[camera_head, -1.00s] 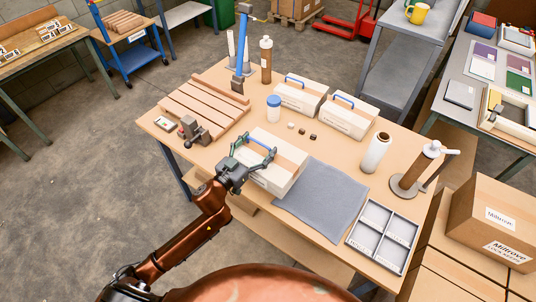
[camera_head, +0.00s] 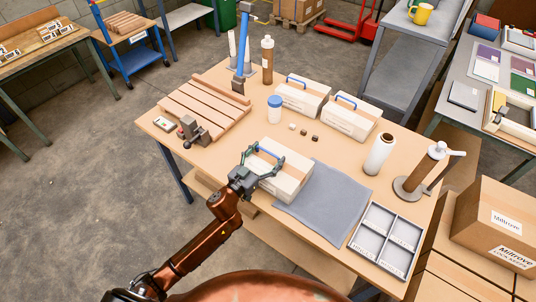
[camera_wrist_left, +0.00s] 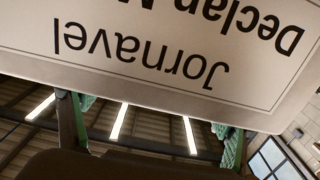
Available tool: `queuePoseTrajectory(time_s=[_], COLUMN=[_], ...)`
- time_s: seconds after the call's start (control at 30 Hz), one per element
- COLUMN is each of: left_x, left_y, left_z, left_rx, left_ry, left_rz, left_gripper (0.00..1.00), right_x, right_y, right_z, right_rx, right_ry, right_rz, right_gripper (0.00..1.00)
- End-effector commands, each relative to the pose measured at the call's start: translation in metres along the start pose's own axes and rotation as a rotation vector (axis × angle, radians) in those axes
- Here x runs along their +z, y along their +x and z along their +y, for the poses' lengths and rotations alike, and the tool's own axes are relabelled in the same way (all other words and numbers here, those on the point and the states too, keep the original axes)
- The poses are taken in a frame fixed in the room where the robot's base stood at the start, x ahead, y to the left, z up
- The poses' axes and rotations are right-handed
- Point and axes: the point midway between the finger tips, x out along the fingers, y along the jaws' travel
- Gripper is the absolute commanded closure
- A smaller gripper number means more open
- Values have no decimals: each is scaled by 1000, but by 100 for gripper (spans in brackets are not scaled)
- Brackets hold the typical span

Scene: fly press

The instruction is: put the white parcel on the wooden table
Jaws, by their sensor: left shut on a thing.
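I cannot tell whether the parcel's underside touches the table. In the left wrist view the parcel's lettered white face (camera_wrist_left: 190,50) fills the upper part, upside down, and the gripper's fingers (camera_wrist_left: 152,130) show below it. My right gripper is not in view.
Two similar boxes (camera_head: 303,98) (camera_head: 351,121) with blue handles stand behind. The grey cloth (camera_head: 325,205) and a divided tray (camera_head: 386,240) lie to the right. A blue-capped jar (camera_head: 274,110), small blocks, a white roll (camera_head: 380,154) and a slatted pallet (camera_head: 206,108) are also on the table.

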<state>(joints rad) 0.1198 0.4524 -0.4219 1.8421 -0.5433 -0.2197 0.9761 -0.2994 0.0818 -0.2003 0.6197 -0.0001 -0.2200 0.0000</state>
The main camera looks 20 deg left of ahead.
Motion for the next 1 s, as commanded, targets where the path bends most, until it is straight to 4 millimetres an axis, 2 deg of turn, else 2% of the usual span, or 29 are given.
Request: queuePoseTrajectory(time_s=[0.43, 0.47, 0.7, 1.0], left_x=[15, 18, 16, 13], left_y=[-1, -1, -1, -1], left_z=[1, 0, 0, 0], left_rx=[1, -1, -1, -1], left_ry=[5, 6, 4, 2], left_rz=[-8, -15, -12, -7], left_gripper=[79, 19, 3, 3], right_x=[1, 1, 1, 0], right_y=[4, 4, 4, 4], right_z=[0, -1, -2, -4], right_rx=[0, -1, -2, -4], right_ry=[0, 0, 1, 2], right_rz=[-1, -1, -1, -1], right_gripper=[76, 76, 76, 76])
